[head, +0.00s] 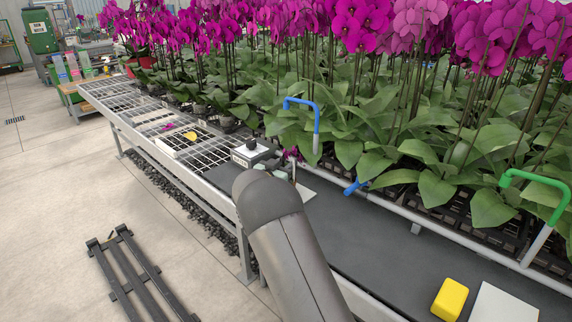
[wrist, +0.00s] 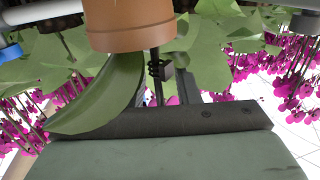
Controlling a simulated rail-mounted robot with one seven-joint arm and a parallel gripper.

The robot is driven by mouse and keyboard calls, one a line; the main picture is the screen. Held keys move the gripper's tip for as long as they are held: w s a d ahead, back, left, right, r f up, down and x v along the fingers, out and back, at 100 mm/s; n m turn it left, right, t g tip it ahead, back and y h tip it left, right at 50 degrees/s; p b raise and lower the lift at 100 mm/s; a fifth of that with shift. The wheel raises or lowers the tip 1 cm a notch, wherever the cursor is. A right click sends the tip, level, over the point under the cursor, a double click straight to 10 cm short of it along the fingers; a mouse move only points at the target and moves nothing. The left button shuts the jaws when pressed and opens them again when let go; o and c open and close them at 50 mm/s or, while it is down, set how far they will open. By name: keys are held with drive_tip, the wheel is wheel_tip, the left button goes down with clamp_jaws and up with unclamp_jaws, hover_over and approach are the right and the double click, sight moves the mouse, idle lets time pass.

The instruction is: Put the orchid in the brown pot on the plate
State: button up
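In the wrist view the brown pot (wrist: 130,28) is close at the top, partly cut off by the frame. Green leaves and a thin stem hang below it in the picture, and one broad leaf overlaps a dark bar of my gripper (wrist: 160,118). The fingertips cannot be made out, so I cannot tell whether they hold the pot. In the head view my gripper is mostly hidden behind my grey arm; small grey-green parts show beyond it. The brown pot does not show clearly there. A flat white square (head: 505,303), possibly the plate, lies at the lower right.
A yellow block (head: 450,298) lies beside the white square on the dark bench top (head: 400,240). A labelled device (head: 252,152) stands beyond my arm, by a wire-mesh bench (head: 140,110). Dense potted orchids line the back. Blue (head: 302,103) and green (head: 537,178) handles stick up.

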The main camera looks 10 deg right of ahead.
drive_tip(key=shift+r+p, duration=0.5)
drive_tip(key=shift+p, duration=0.35)
drive_tip(key=b+v, duration=0.2)
drive_tip(key=v, duration=1)
drive_tip(key=s+d+n+g+y, duration=0.1)
drive_tip(key=s+d+g, duration=0.9)
drive_tip(key=s+d, duration=0.65)
drive_tip(key=s+a+f+n+g+y, duration=0.1)
drive_tip(key=s+a+n+y, duration=0.1)
drive_tip(key=s, duration=0.7)
drive_tip(key=s+a+f+n+g+y, duration=0.1)
drive_tip(key=s+a+f+n+y, duration=0.1)
drive_tip(key=s+y, duration=0.3)
drive_tip(key=s+a+f+n+g+y, duration=0.1)
drive_tip(key=s+a+n+y, duration=0.2)
drive_tip(key=s, duration=1.1)
drive_tip(key=shift+a+f+g+y, duration=0.3)
drive_tip(key=shift+a+y, duration=0.2)
drive_tip(key=shift+a, duration=0.1)
drive_tip(key=shift+s, duration=0.15)
